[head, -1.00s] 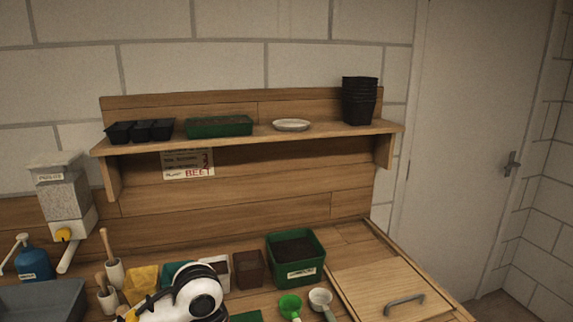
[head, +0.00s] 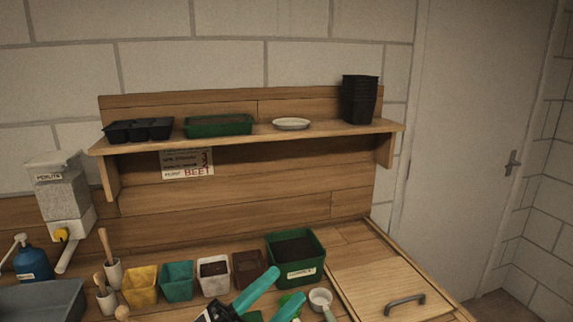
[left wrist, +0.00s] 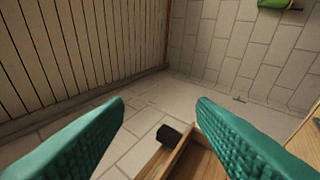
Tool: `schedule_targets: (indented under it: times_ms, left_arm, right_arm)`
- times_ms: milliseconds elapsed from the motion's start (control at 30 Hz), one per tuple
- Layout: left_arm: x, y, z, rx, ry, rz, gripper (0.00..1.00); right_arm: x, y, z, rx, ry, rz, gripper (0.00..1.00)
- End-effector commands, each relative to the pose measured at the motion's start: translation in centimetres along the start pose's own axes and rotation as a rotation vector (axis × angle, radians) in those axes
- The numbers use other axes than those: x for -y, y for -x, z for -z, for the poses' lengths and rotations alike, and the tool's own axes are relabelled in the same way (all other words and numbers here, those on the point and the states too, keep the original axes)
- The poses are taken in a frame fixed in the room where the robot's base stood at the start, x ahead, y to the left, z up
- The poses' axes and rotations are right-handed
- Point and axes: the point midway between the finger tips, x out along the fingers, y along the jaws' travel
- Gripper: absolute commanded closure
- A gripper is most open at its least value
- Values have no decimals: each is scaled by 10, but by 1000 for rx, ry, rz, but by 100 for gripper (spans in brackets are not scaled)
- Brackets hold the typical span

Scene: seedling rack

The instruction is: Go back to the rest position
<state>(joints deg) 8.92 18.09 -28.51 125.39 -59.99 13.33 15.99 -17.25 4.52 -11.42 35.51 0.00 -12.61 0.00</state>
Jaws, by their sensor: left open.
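My left gripper (head: 290,283) is at the bottom of the head view, low over the bench. Its two teal fingers are apart and nothing shows between them. In the left wrist view the same open fingers (left wrist: 160,102) frame bare floor, with a wooden edge and a dark object (left wrist: 170,134) below. My right gripper is not in view.
A green soil tub (head: 299,270) and a white scoop (head: 321,299) are near the fingers. The shelf (head: 250,139) holds a black cell tray (head: 139,131), a green tray (head: 217,126), a saucer (head: 292,124) and stacked black pots (head: 360,100). A wooden lid (head: 375,284) lies right.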

Motion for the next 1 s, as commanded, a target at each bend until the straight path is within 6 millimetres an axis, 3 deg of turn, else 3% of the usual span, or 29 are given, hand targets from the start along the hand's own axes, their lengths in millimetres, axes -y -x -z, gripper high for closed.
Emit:
schedule_targets:
  times_ms: [67,167,300,367,500,600,800,967,1000]
  left_arm:
    - [-10,22,35,-234,119,-85,49]
    - [-9,64,78,-534,263,-151,49]
    - [19,143,119,-960,469,-162,49]
    - [38,182,125,-1140,559,-137,49]
    - [82,265,111,-1505,752,-29,49]
    - [105,307,89,-1688,857,62,49]
    - [134,364,37,-1941,1019,247,49]
    - [145,396,-8,-2090,1129,400,49]
    - [153,400,-6,-2100,1134,414,49]
  right_arm:
    - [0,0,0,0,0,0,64]
    - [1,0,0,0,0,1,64]
    - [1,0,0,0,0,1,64]
    - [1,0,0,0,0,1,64]
    - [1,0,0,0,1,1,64]
    - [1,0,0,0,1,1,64]
    - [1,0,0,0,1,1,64]
    - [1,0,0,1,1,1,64]
    - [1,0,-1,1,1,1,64]
